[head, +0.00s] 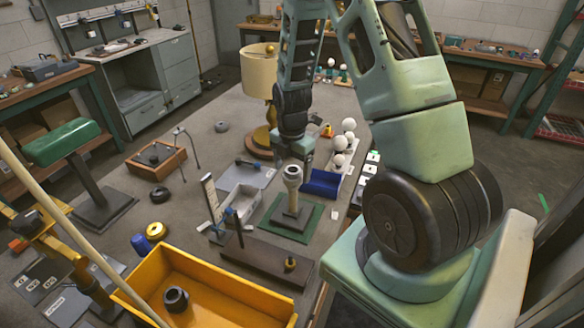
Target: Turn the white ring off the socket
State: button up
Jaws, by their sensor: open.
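A pale socket with a whitish ring (292,171) around its top stands upright on a post (291,197). The post rises from a grey block on a green mat (262,222). My gripper (293,160) points down just at or behind the top of the socket, with its jaws apart. The socket top hides part of the fingers, so I cannot tell whether they touch the ring.
A yellow bin (240,294) holding a black ring stands in front. A blue tray (322,184) and white bulbs (349,125) are to the right. A lamp with a beige shade (258,72) stands behind. A grey tray and upright gauge are left of the mat.

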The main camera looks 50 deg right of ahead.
jog(key=shift+f, duration=0.55)
jog(key=c, duration=1.2)
jog(key=n+p, duration=0.1)
jog(key=n, duration=0.2)
jog(key=shift+s+r+n, duration=0.1)
jog(key=shift+r+n, duration=0.05)
jog(key=shift+n, duration=0.25)
jog(key=shift+n+p, duration=0.8)
jog(key=shift+n, duration=0.8)
